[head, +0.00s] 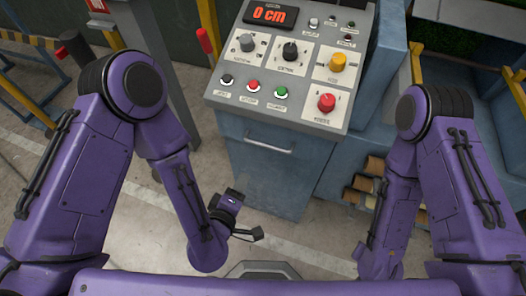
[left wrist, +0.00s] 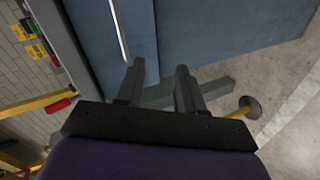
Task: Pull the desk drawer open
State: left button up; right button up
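The desk drawer (head: 253,165) is a blue-grey front below the sloped control panel, and it looks flush with the cabinet. Its silver bar handle (head: 270,147) runs across the upper part. In the left wrist view the drawer front (left wrist: 175,40) fills the top, with the handle (left wrist: 120,35) at upper left. My left gripper (head: 245,216) is below the handle in the head view, apart from it. In the left wrist view its two fingers (left wrist: 160,78) are spread with nothing between them. My right forearm shows at the right, but its gripper is not visible.
The control panel (head: 290,62) carries knobs, coloured buttons and a display reading 0 cm. Brown rolls (head: 364,184) sit on a shelf at the right. Yellow rails (head: 30,98) and a grey post stand at the left. Bare concrete floor lies before the cabinet.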

aim_at(267, 147)
pick_arm(q)
jog(key=d+r+n+t+h, duration=0.1)
jog(key=d+r+n+t, duration=0.1)
jog(key=d+r, duration=0.2)
jog(key=shift+n, duration=0.3)
jog(key=x, duration=0.3)
jog(key=p+x, duration=0.1)
jog(key=x, duration=0.2)
jog(key=p+x, duration=0.1)
jog(key=x, duration=0.2)
jog(key=shift+w+a, duration=0.2)
jog(key=shift+w, duration=0.15)
jog(key=shift+w+d+f+p, duration=0.1)
jog(key=shift+w+f+p, duration=0.15)
jog(key=shift+w, duration=0.25)
grip_shut()
